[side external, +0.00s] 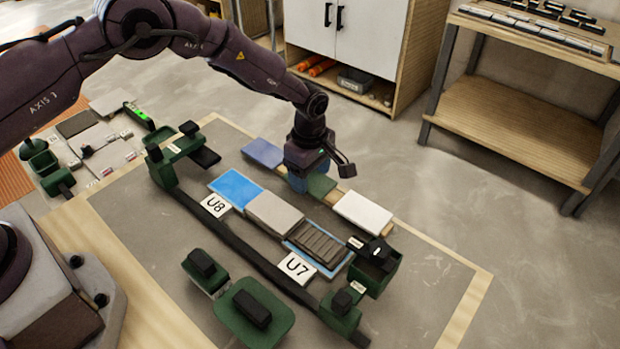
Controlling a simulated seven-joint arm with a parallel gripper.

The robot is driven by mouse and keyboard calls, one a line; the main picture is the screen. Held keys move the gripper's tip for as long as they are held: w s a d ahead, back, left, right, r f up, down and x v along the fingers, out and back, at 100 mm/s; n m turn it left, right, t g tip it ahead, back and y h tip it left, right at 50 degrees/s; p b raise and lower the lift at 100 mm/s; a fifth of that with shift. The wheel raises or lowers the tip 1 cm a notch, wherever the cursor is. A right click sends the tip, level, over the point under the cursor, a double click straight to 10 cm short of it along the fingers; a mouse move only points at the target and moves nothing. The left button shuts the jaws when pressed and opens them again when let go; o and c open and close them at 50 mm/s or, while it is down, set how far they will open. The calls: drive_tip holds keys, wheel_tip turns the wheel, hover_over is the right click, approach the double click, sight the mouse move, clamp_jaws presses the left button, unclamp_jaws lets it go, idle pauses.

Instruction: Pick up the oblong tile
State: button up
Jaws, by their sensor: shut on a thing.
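My gripper (303,180) points down over a row of tiles on a wooden strip at the far side of the work board. Its jaws are shut on a tile, but the wrist hides most of the grasp. A dark blue piece shows right under the wrist; I cannot tell whether it is finger or tile. A lavender-blue tile (263,153) lies to the left and a white oblong tile (363,212) to the right, both apart from the gripper.
In front, a bay holds a bright blue pad (235,188), a grey tile (274,213) and a ribbed dark tile (318,242), with labels U8 (215,206) and U7 (296,267). A dark rail (240,235) and green blocks (253,310) stand nearer.

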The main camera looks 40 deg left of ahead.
drive_tip(key=shift+r, duration=0.5)
wheel_tip(320, 180, up, 3)
drive_tip(key=shift+s+f, duration=0.1)
drive_tip(key=shift+f, duration=0.05)
drive_tip(key=s+a+r, duration=0.3)
drive_tip(key=s+r, duration=0.6)
drive_tip(key=s, duration=0.4)
hover_over(318, 243)
wheel_tip(318, 243, down, 3)
drive_tip(key=shift+f, duration=3.75)
drive_tip(key=shift+f, duration=0.4)
